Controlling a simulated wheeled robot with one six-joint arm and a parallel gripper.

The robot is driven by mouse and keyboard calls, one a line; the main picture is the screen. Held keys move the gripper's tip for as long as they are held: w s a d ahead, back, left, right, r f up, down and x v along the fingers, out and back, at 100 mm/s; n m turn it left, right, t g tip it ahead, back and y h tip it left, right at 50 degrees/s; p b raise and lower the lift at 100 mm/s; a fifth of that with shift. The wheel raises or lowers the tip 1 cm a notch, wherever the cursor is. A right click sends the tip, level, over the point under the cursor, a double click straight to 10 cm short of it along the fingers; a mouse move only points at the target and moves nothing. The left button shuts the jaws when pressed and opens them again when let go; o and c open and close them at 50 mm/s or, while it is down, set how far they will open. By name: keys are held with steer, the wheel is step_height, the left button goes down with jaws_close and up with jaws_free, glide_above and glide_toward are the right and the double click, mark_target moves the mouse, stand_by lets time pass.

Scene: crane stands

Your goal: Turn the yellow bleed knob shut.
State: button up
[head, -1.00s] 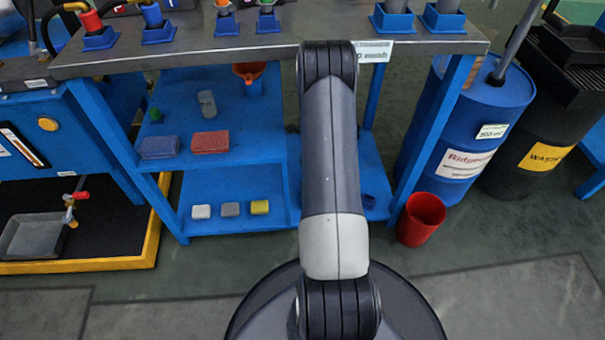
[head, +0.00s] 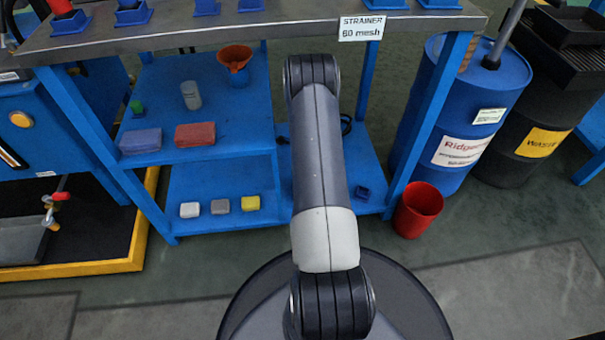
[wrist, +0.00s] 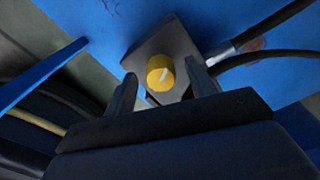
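The yellow bleed knob (wrist: 160,72) shows in the wrist view, a round knob with a white mark on its face. It sits on a grey block (wrist: 163,42) on a blue surface. My gripper (wrist: 163,84) is open, its two dark fingers to the left and right of the knob in the picture, with gaps on both sides. I cannot tell whether the fingertips reach the knob's depth. In the head view my gripper is out of sight, and I cannot pick out this knob there.
In the wrist view, black hoses (wrist: 270,57) run to the right of the block, one with a metal fitting. In the head view, a blue shelf bench (head: 222,103) stands ahead, with a red bin (head: 418,211) and a blue drum (head: 467,105) at right.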

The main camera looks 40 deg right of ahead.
steer(key=c, duration=0.9)
